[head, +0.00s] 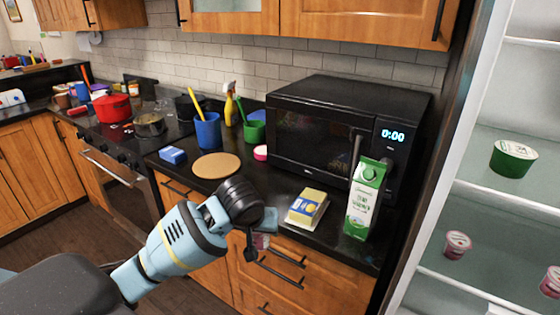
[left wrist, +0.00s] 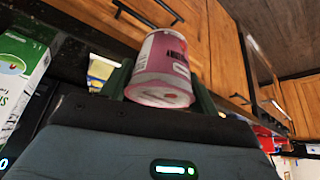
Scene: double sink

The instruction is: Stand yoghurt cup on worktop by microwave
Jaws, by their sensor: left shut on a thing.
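My left gripper (head: 256,244) is shut on the pink and white yoghurt cup (left wrist: 163,68). It holds the cup in front of the worktop's front edge, by the drawers. In the head view only a small pink part of the cup (head: 262,241) shows; the hand hides the rest. In the left wrist view the cup sits between the two dark green fingers. The black microwave (head: 310,138) stands at the back of the dark worktop (head: 268,188), its clock reading 0:00. My right gripper is not in view.
A green and white carton (head: 364,200) and a yellow butter pack (head: 307,206) stand before the microwave. A round board (head: 216,165), blue cup (head: 208,132) and pink-white tub (head: 261,153) lie left. An open fridge (head: 480,180) is at right. Bare worktop shows between board and butter.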

